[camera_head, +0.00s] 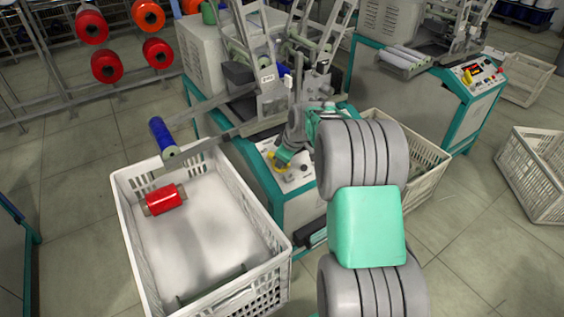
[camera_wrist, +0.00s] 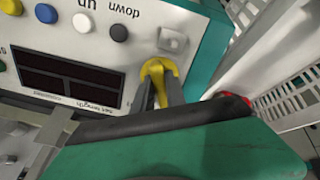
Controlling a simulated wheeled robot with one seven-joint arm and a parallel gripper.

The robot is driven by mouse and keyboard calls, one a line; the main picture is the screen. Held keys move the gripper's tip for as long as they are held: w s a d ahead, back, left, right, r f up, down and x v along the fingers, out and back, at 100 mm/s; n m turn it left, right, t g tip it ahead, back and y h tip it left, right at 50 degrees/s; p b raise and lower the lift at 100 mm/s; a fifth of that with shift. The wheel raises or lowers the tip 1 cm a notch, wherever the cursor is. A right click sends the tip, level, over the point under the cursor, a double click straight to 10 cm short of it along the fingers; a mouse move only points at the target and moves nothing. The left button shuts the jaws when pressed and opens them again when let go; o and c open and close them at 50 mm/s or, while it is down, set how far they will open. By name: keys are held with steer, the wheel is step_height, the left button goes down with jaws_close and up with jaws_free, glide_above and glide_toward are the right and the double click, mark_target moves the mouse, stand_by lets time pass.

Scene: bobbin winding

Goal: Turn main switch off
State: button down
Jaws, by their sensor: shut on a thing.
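The main switch (camera_wrist: 154,70), a yellow knob, sits on the control panel (camera_wrist: 100,42) of the near machine. My gripper (camera_wrist: 160,92) is at this panel, with its dark fingers shut around the yellow knob in the wrist view. In the head view my gripper (camera_head: 286,157) reaches down to the panel (camera_head: 300,178) from the right, and some yellow shows beside it. My fingers hide part of the knob, and I cannot read its switch position.
Several round buttons and a dark display (camera_wrist: 68,78) are on the panel. A red part (camera_wrist: 236,98) shows beside my gripper. A white crate (camera_head: 128,205) with a red bobbin (camera_head: 165,199) stands at left. Another machine (camera_head: 425,110) stands at right.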

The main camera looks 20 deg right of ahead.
steer(key=shift+d, duration=0.1)
stand_by(0.4)
steer(key=c, duration=1.4)
jaws_free()
steer(key=shift+o, duration=0.2)
steer(key=p+v, duration=0.1)
steer(key=v, duration=0.6)
steer(key=shift+s+r, duration=0.25)
steer(key=shift+r, duration=0.1)
steer(key=s+a+r+m+p, duration=0.1)
steer(key=s+a+r+p, duration=0.45)
steer(key=r, duration=0.35)
steer(key=s+a+r+m+p, duration=0.2)
steer(key=s+r+p, duration=0.1)
steer(key=s, duration=0.3)
steer(key=s+a+r+m+g+p, duration=0.1)
steer(key=s+a+r+m+p, duration=0.1)
steer(key=s, duration=0.5)
steer(key=s+a+r+m+h+p, duration=0.1)
steer(key=s+a+r+m+p, duration=0.2)
steer(key=s+r+p, duration=0.3)
steer(key=shift+s+a+g+p, duration=0.3)
steer(key=shift+s+a+p, duration=0.25)
steer(key=shift+p, duration=0.25)
